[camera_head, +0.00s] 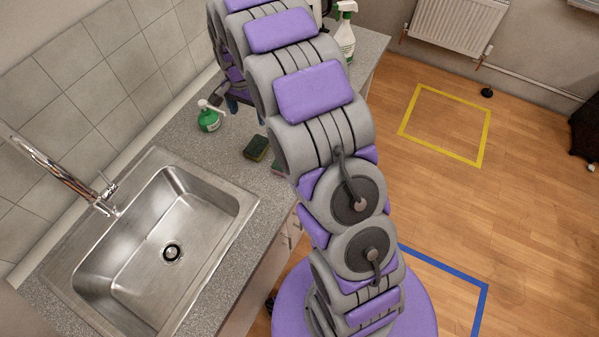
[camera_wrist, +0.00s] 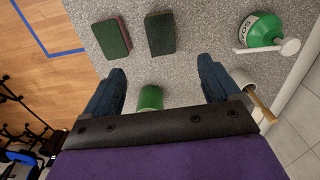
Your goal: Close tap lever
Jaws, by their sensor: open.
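The chrome tap (camera_head: 62,172) stands at the back rim of the steel sink (camera_head: 212,190) at the left of the head view. Its small lever (camera_head: 109,188) sticks up beside the spout base; whether it is open or closed I cannot tell. No water stream is visible. My gripper (camera_wrist: 161,66) is open in the wrist view, its two dark blue fingers apart above the counter with nothing held between them. In the head view it is mostly hidden behind my arm, over the counter to the right of the sink and well away from the tap.
A green soap bottle (camera_head: 209,119) stands on the counter between sink and gripper. Two sponges (camera_wrist: 112,37) (camera_wrist: 160,34) lie near the counter's front edge. A spray bottle (camera_head: 344,40) stands farther back.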

